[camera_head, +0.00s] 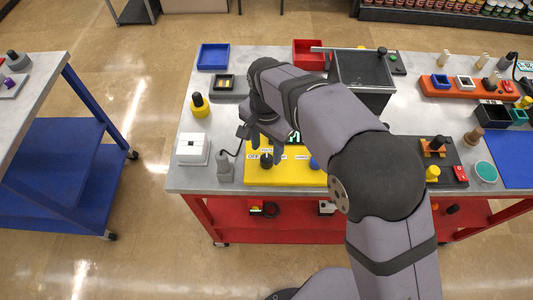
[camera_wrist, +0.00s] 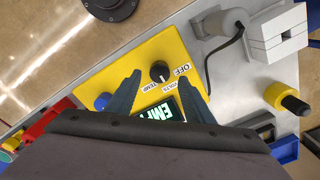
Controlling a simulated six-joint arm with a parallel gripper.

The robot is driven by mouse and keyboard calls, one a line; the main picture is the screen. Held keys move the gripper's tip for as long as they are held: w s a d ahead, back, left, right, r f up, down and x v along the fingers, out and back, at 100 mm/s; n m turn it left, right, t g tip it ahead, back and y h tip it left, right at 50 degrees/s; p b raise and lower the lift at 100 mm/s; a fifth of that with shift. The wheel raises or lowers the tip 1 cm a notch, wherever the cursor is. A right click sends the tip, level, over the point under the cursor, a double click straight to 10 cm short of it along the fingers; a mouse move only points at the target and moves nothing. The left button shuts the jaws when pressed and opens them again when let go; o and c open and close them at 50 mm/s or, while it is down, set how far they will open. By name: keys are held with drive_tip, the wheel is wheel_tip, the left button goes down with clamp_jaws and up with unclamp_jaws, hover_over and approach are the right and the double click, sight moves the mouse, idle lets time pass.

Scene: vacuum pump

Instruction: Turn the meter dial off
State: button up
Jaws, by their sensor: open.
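The meter is a yellow panel (camera_head: 290,178) near the table's front edge, also seen in the wrist view (camera_wrist: 120,68). Its black dial (camera_wrist: 160,71) has a light mark on the side facing the TEMP and VOLTS labels; exactly which one it points at is hard to tell. The OFF label (camera_wrist: 182,70) is just right of the dial. A lit screen (camera_wrist: 170,110) with green letters is partly hidden by my gripper. The dial also shows in the head view (camera_head: 266,160). My gripper (camera_wrist: 163,75) is open, its fingers spread either side of the dial, apparently not touching it.
A blue knob (camera_wrist: 102,101) sits on the panel beside one finger. A grey probe with a cable (camera_head: 225,166) and a white block (camera_head: 192,149) stand left of the panel. A yellow-based black knob (camera_head: 200,106) is farther back. My arm hides the table's middle.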

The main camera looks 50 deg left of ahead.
sight(267, 159)
drive_tip(key=shift+f+p, duration=0.6)
drive_tip(key=shift+f, duration=1.55)
drive_tip(key=c, duration=1.1)
